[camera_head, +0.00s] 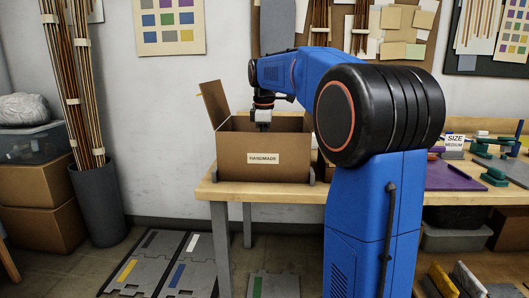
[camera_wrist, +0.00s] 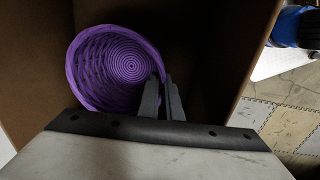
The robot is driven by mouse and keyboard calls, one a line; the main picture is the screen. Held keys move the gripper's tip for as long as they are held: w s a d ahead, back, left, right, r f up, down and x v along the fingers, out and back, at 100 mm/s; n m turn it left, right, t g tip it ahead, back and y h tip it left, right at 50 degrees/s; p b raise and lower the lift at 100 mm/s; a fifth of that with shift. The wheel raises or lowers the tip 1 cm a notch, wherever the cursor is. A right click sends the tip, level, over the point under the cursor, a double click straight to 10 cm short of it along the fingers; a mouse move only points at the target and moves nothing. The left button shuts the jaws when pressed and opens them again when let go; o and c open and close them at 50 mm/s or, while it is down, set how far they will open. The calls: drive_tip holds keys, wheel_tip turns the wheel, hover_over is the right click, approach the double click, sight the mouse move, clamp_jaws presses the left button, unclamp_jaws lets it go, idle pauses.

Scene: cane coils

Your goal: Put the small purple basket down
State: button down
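The small purple basket (camera_wrist: 105,62) is a round woven bowl, seen from above inside the cardboard box in the wrist view. My gripper (camera_wrist: 161,82) has its two dark fingers close together at the basket's right rim, one inside and one outside, with the wall pinched between them. I cannot tell whether the basket's bottom touches the box floor. In the head view my gripper (camera_head: 262,124) reaches down into the open box (camera_head: 233,150), labelled HANDMADE. The box front hides the fingertips and the basket there.
The box stands on the left end of a wooden table (camera_head: 265,190), its left flap raised. Floor panels (camera_head: 157,262) lie below left. Box walls surround the gripper closely.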

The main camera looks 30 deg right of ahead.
drive_tip(key=shift+f, duration=0.35)
drive_tip(key=shift+f, duration=0.1)
drive_tip(key=c, duration=2)
unclamp_jaws()
drive_tip(key=r, duration=0.8)
drive_tip(key=s+r, duration=0.1)
drive_tip(key=r, duration=0.3)
drive_tip(key=shift+a+r, duration=0.1)
drive_tip(key=shift+a, duration=0.25)
